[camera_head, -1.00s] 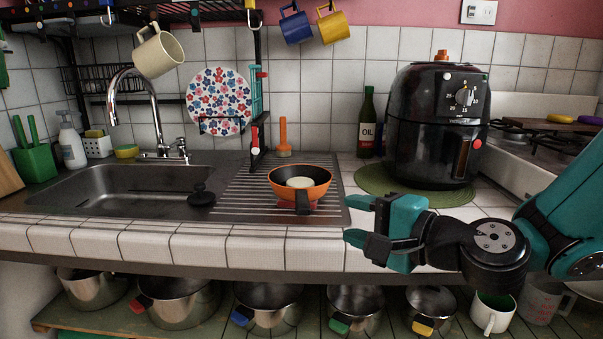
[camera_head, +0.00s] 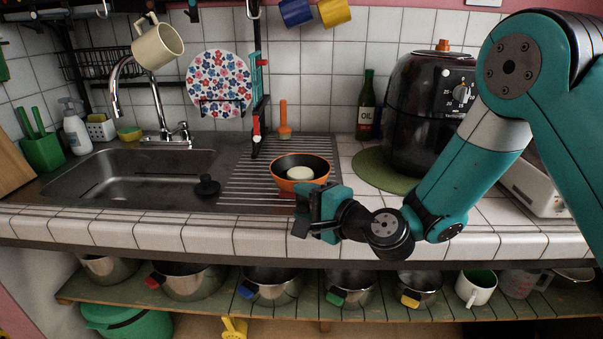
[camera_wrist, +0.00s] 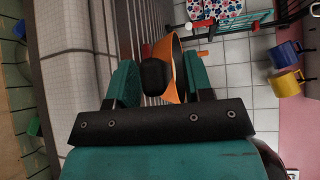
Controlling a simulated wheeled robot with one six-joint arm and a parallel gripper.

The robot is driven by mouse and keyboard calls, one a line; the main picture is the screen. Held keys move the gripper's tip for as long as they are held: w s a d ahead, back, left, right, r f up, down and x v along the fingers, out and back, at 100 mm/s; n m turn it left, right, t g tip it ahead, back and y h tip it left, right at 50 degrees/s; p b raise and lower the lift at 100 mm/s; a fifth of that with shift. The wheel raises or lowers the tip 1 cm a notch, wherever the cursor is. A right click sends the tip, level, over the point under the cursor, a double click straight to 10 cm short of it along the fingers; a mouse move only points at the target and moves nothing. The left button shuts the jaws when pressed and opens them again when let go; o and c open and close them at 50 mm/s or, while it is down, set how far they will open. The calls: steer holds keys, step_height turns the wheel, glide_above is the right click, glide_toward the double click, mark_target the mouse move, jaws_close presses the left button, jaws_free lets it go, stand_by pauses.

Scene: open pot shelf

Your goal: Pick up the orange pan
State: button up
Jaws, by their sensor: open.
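The orange pan (camera_head: 287,187) sits upright on the ribbed drainboard right of the sink, with a pale round thing (camera_head: 300,174) inside. Its handle is hidden behind my gripper in the head view. My gripper (camera_head: 303,212) is open and empty at the counter's front edge, just in front of the pan. In the wrist view the pan (camera_wrist: 173,93) is tilted by the camera's roll, and its dark handle (camera_wrist: 155,74) points towards me. The handle shows between the two teal fingers (camera_wrist: 160,80). I cannot tell whether it is inside the jaws or just beyond them.
The sink (camera_head: 130,175) with a black stopper (camera_head: 207,186) lies left of the pan. A dish rack post (camera_head: 259,110) stands behind it. An oil bottle (camera_head: 367,105) and a black air fryer (camera_head: 425,115) are at right. Several pots stand on the shelf below (camera_head: 320,311).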

steer(key=shift+w+a+f, duration=0.1)
steer(key=shift+w+a, duration=0.05)
jaws_close()
steer(key=shift+r, duration=0.2)
